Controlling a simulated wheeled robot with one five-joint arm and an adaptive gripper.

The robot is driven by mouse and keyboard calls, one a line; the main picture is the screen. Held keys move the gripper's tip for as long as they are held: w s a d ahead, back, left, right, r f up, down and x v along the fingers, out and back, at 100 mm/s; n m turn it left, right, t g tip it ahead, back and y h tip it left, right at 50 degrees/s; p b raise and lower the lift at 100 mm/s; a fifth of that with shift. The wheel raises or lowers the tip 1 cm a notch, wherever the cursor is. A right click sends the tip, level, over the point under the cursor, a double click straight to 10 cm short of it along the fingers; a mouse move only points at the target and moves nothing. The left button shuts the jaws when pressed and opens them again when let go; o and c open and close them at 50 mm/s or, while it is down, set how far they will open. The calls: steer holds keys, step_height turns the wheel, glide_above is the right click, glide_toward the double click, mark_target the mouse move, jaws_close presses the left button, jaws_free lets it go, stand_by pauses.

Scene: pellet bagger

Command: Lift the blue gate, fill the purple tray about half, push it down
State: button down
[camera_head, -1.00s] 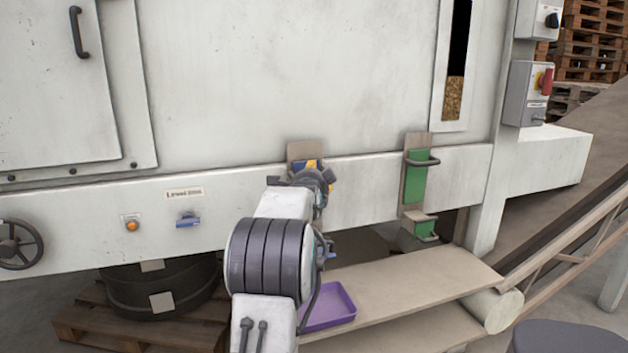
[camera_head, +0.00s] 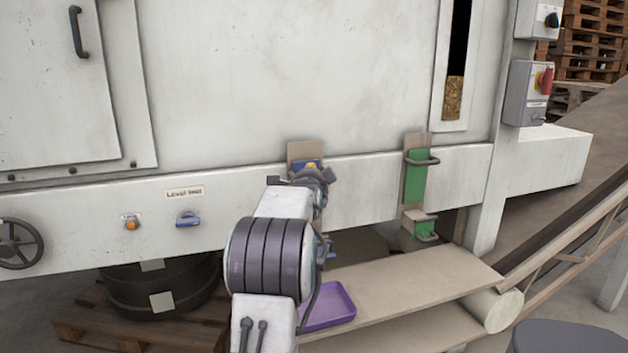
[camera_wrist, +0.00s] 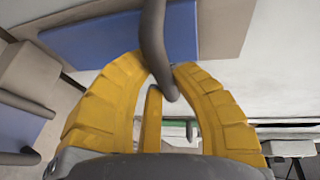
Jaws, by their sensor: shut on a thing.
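The blue gate (camera_head: 301,164) is a small panel on a beige backing on the machine's front, mostly hidden behind my wrist in the head view. In the wrist view, the blue gate (camera_wrist: 95,40) fills the top, with its dark handle bar (camera_wrist: 152,40) running down between my yellow fingers. My gripper (camera_head: 313,168) is shut on this handle. The purple tray (camera_head: 330,308) lies below on the beige platform, its left part hidden by my arm. The part of it in view looks empty.
A green gate (camera_head: 415,178) with its own handle and spout is to the right. The wide beige platform (camera_head: 410,284) extends rightward below. A sight window (camera_head: 454,98) shows brown pellets low inside. A second blue part (camera_wrist: 18,128) shows at left in the wrist view.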

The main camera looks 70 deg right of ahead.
steer(key=shift+r, duration=2.95)
steer(key=c, duration=1)
jaws_free()
steer(key=shift+f, duration=0.1)
steer(key=shift+a, duration=0.25)
steer(key=v, duration=1.1)
steer(key=shift+s+a, duration=0.15)
steer(key=shift+a, duration=0.1)
